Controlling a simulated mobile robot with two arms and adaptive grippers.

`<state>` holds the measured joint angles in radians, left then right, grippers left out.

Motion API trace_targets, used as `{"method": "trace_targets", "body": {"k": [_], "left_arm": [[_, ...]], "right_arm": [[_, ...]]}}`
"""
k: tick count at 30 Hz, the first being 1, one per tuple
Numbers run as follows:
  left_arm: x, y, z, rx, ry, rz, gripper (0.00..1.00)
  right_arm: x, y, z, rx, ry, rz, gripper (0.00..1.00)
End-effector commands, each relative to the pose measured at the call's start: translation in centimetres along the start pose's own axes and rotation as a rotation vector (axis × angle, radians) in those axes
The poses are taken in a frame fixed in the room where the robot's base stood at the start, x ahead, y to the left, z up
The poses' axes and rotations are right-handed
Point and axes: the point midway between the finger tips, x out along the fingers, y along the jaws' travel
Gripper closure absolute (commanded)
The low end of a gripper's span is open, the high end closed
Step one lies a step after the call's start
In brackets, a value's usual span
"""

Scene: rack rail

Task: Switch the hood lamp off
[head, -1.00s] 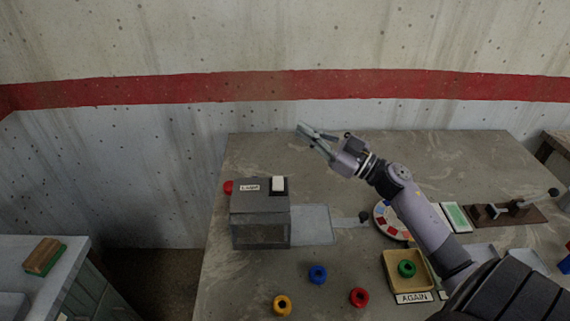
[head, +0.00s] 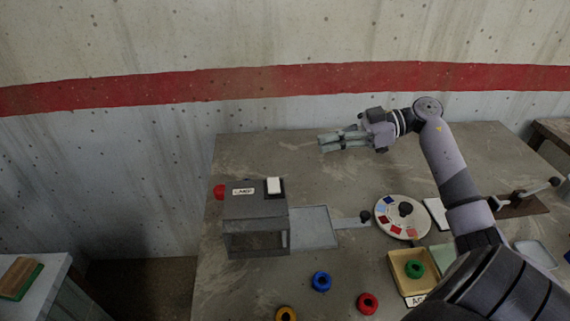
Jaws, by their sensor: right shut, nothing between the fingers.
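The hood (head: 255,218) is a dark grey box with an open or glazed front, standing at the left of the table. On its top are a white rocker switch (head: 274,186) in a black frame and a white label (head: 243,191) whose text I cannot read surely. A red knob (head: 219,192) sticks out at its left side. Whether the lamp is lit I cannot tell. My right gripper (head: 322,142) is shut and empty, held above the back of the table, to the right of and beyond the switch, pointing left. My left gripper is not in view.
A grey tray (head: 313,227) adjoins the hood's right side. A round dial with coloured patches (head: 403,218) stands farther right. A tan tray (head: 398,271) holds a green ring (head: 414,268). The back left tabletop is clear.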

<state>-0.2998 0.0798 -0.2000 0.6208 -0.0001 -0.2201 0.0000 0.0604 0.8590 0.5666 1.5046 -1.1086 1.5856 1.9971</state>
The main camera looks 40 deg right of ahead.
Motion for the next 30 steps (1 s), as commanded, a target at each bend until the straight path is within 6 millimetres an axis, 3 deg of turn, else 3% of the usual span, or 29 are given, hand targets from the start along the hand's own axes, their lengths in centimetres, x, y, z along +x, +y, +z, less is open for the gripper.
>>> {"method": "trace_targets", "body": {"k": [8,23,24,30], "left_arm": [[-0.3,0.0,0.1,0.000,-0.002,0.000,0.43],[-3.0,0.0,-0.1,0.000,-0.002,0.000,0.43],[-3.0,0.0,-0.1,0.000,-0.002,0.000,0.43],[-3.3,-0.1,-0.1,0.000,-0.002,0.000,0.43]], "right_arm": [[0.7,0.0,-0.1,-0.001,0.003,0.000,1.00],[10.4,-0.1,-0.5,-0.002,0.007,-0.002,1.00],[10.4,0.0,0.7,0.004,0.005,0.001,1.00],[10.9,0.0,3.1,0.001,0.004,0.000,1.00]]}}
